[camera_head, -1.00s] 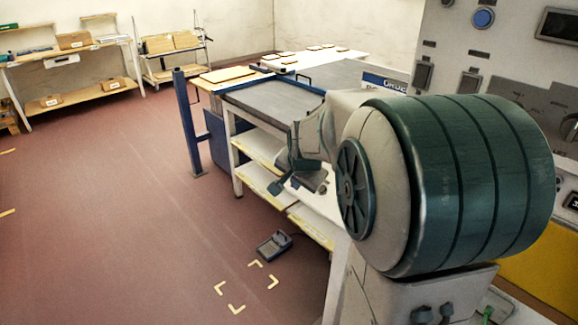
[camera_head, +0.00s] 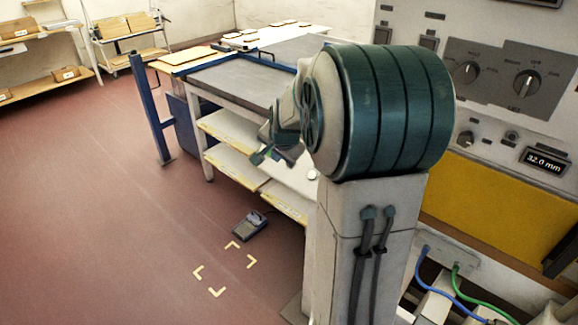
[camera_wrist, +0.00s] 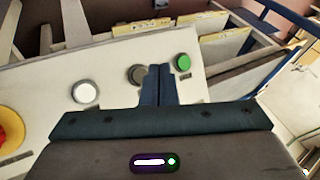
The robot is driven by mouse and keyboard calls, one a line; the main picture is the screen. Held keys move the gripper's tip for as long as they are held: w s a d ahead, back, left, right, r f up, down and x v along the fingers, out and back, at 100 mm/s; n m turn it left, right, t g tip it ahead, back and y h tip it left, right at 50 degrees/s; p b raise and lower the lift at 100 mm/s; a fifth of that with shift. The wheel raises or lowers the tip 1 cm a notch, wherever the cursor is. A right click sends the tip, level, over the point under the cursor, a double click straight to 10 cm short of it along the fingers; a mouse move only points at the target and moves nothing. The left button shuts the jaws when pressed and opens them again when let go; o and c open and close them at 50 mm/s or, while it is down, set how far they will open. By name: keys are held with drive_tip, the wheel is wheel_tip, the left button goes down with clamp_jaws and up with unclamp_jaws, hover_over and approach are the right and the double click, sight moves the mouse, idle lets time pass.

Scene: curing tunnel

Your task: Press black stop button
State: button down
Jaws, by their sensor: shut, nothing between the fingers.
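In the wrist view a pale control panel (camera_wrist: 110,60) lies ahead of my gripper (camera_wrist: 160,70). The two dark fingers are shut together with nothing between them. A dark round button (camera_wrist: 136,74), likely the black stop button, sits just left of the fingertips and is partly hidden by them. I cannot tell whether they touch it. A green button (camera_wrist: 183,62) is just right of the fingertips. A white button (camera_wrist: 85,93) is farther left. In the head view my gripper (camera_head: 258,156) is small and partly hidden by my arm, over the white bench side.
A red knob on a yellow base (camera_wrist: 10,130) is at the wrist view's left edge. In the head view, a grey machine panel (camera_head: 505,78) with dials and a 32.0 mm display (camera_head: 545,160) stands right. A foot pedal (camera_head: 249,225) lies on open floor.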

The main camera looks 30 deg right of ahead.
drive_tip(key=shift+w+d+f+b, duration=0.25)
drive_tip(key=shift+d+f+b, duration=0.1)
drive_tip(key=shift+d+f, duration=0.35)
drive_tip(key=shift+w+d+f+b, duration=0.25)
drive_tip(key=shift+d+f+b, duration=0.1)
drive_tip(key=shift+d+f, duration=0.35)
drive_tip(key=shift+f, duration=0.1)
idle(1.0)
drive_tip(key=shift+w+d+f+b, duration=0.15)
drive_tip(key=shift+d+f+b, duration=0.05)
drive_tip(key=shift+b, duration=0.1)
drive_tip(key=shift+d+f+b, duration=0.25)
drive_tip(key=shift+f+b, duration=0.05)
idle(0.7)
drive_tip(key=shift+r, duration=0.1)
drive_tip(key=shift+a+r, duration=0.5)
drive_tip(key=shift+a, duration=0.05)
drive_tip(key=shift+p, duration=0.3)
drive_tip(key=a+r, duration=0.1)
drive_tip(key=s+a+r+p, duration=0.1)
drive_tip(key=a+r, duration=0.1)
drive_tip(key=shift+s+a+r+p, duration=0.15)
drive_tip(key=shift+s+r+p, duration=0.1)
drive_tip(key=shift+p, duration=0.15)
